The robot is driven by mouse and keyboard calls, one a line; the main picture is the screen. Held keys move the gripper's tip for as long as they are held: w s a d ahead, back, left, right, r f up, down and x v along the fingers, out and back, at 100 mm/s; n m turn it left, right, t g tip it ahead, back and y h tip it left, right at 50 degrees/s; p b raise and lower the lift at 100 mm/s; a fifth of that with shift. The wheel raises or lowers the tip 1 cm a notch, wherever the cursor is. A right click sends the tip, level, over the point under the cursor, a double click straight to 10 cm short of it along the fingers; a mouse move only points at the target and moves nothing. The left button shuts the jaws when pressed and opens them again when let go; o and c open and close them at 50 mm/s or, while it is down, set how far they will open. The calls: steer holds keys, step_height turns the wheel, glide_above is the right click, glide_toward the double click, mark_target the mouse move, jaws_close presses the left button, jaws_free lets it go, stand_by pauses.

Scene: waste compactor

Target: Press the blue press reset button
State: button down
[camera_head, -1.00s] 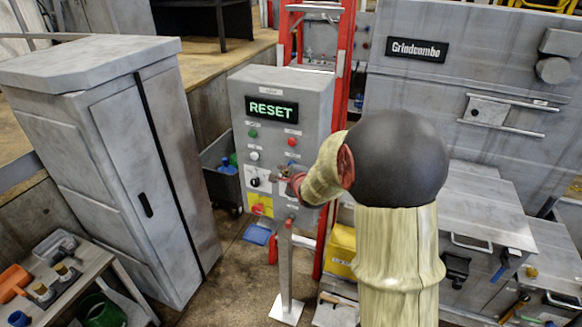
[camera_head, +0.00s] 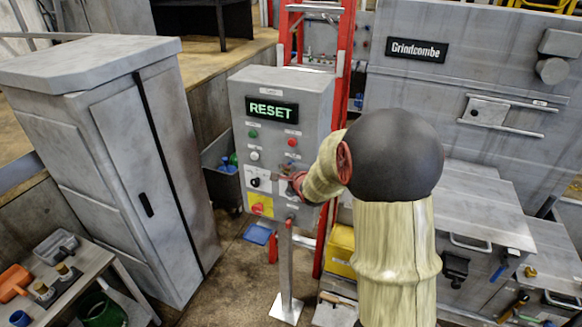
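The grey control panel (camera_head: 240,100) stands on a post, and its green display (camera_head: 271,109) reads RESET. A green button (camera_head: 253,133), a red button (camera_head: 292,142) and a white button (camera_head: 254,156) show on its face. A small dark spot (camera_head: 291,166) sits below the red button, just above my gripper; I cannot tell whether it is the blue button. My gripper (camera_head: 281,179) is small and partly hidden by my arm. It is at the panel's lower right face; contact and finger opening cannot be made out.
A black switch (camera_head: 255,182) and a red knob on a yellow plate (camera_head: 259,206) are left of and below my gripper. A grey cabinet (camera_head: 125,170) stands left. A red ladder frame (camera_head: 340,90) is behind the panel, and the Grindcombe machine (camera_head: 470,80) fills the right.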

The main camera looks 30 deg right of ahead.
steer(key=shift+w+d, duration=0.3)
steer(key=shift+d, duration=0.05)
stand_by(0.6)
steer(key=shift+a, duration=0.1)
steer(key=shift+s+a, duration=0.6)
steer(key=shift+a, duration=0.05)
steer(key=s+a+b, duration=0.1)
steer(key=a, duration=0.1)
steer(key=s+a+b, duration=0.1)
steer(key=s+a, duration=0.1)
stand_by(0.6)
stand_by(0.7)
